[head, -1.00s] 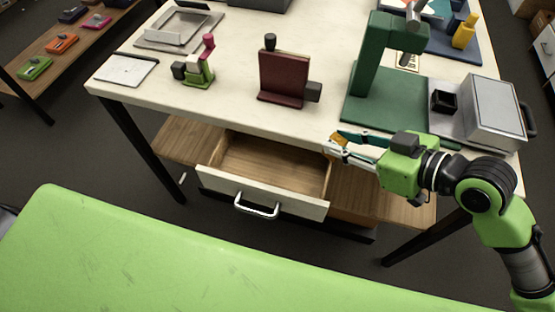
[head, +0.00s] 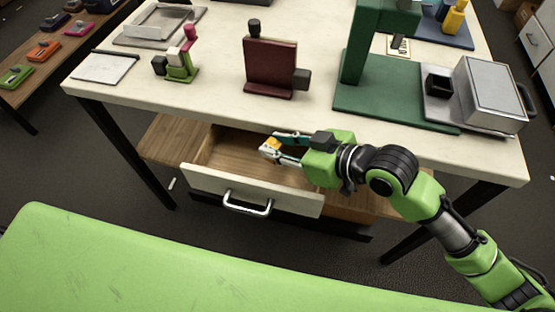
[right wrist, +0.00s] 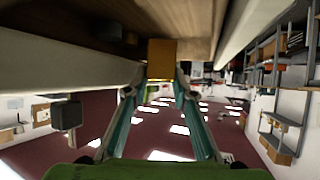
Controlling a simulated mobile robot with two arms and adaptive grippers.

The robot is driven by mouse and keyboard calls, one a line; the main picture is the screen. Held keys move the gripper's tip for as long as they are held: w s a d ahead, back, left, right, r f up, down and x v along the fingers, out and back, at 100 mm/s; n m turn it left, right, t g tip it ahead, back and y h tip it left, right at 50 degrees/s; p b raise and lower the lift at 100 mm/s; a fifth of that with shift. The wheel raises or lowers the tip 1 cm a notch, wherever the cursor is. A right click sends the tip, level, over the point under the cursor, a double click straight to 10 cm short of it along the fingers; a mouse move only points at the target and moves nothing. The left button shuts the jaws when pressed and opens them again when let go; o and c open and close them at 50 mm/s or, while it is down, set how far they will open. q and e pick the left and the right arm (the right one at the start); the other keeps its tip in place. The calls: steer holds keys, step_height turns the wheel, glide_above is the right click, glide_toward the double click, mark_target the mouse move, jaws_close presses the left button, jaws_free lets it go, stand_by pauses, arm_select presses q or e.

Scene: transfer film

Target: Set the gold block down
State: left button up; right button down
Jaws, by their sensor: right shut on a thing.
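The gold block (head: 271,145) is small and sits between the fingertips of my right gripper (head: 270,148). The right gripper is shut on it. In the right wrist view the block (right wrist: 162,58) shows between the two finger ends (right wrist: 158,82). In the head view block and gripper are over the open drawer (head: 225,155), toward its right part. I cannot tell how high the block is above the drawer floor. My left gripper is not in view.
The white table (head: 215,100) stands above and behind the drawer. A dark red block stand (head: 270,68), a green press (head: 385,98) and a grey metal box (head: 490,92) are on it. The drawer front (head: 250,192) has a metal handle (head: 247,204). The drawer's left part looks clear.

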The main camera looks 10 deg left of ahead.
steer(key=shift+f, duration=3.05)
steer(key=shift+f, duration=0.1)
steer(key=c, duration=1.7)
jaws_free()
steer(key=shift+f, duration=0.1)
steer(key=v, duration=1.2)
steer(key=shift+b, duration=0.4)
